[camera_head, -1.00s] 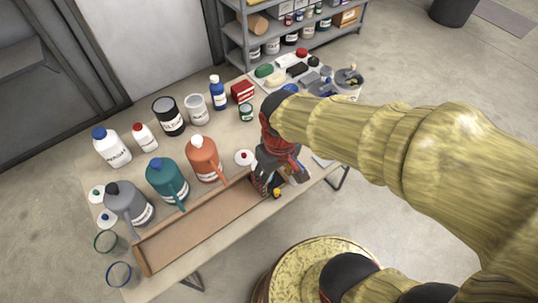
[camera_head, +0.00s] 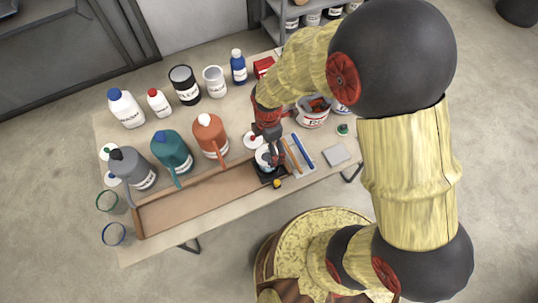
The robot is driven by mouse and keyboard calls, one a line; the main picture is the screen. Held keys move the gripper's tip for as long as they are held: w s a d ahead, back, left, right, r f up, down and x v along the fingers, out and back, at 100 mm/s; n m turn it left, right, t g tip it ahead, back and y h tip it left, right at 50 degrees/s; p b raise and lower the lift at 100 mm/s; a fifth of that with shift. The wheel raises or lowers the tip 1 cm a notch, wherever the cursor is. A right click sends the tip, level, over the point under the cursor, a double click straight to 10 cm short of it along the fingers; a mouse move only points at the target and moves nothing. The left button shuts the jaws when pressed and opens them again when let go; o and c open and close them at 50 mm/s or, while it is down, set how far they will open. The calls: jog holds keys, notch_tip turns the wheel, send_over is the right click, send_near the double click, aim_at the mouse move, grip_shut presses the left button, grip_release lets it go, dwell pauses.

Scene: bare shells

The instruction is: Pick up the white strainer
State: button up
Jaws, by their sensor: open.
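A small white round piece (camera_head: 264,160), which looks like the white strainer, sits at the right end of the long brown tray, over a dark square holder. My gripper (camera_head: 268,155) points down right over it, with its fingers open at the white piece. The fingers and wrist hide part of it, and I cannot tell whether they touch it. A white disc with a red centre (camera_head: 253,140) lies just behind and left of my gripper.
The brown tray (camera_head: 190,205) runs along the table's front. An orange jug (camera_head: 211,137), a teal jug (camera_head: 173,153) and a grey jug (camera_head: 134,169) stand behind it. Blue and orange sticks (camera_head: 303,151) and a grey pad (camera_head: 336,154) lie to the right.

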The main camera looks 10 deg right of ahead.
aim_at(268, 155)
jog(key=f, duration=0.3)
jog(key=f+b, duration=0.1)
jog(key=f, duration=0.2)
jog(key=shift+w+a+f, duration=0.1)
jog(key=shift+w+f, duration=0.1)
jog(key=shift+f, duration=0.1)
jog(key=shift+c, duration=0.9)
jog(key=c, duration=0.7)
jog(key=shift+r, duration=0.1)
jog(key=shift+c, duration=1.3)
